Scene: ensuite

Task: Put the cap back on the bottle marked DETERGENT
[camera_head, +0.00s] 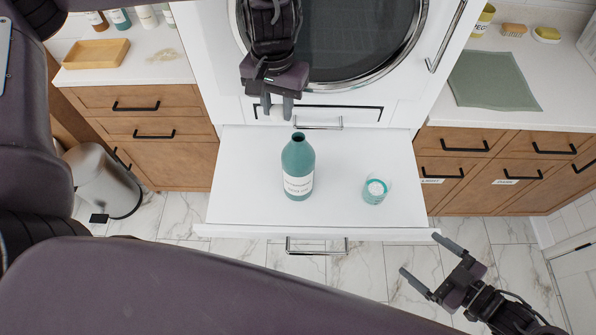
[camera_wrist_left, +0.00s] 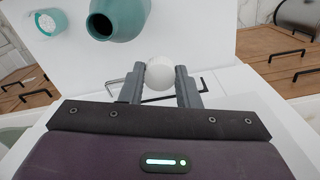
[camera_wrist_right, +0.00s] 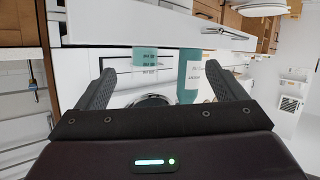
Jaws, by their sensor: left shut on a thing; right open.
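The teal bottle (camera_head: 298,165) stands upright on a white pull-out shelf (camera_head: 240,185), its dark mouth uncovered. Its white label is too small to read surely. It also shows in the left wrist view (camera_wrist_left: 120,15) and the right wrist view (camera_wrist_right: 189,78). My left gripper (camera_head: 277,108) is behind the bottle, near the washer front, and apart from it. It is shut on a round white cap (camera_wrist_left: 159,74), held between the fingertips. My right gripper (camera_head: 421,262) is open and empty, off the shelf's front right corner.
A small teal-and-white cup (camera_head: 375,191) stands on the shelf right of the bottle. The washer (camera_head: 350,40) rises behind. Counters flank it, with a wooden tray (camera_head: 92,62) at left and a green cloth (camera_head: 494,81) at right. The shelf's left part is clear.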

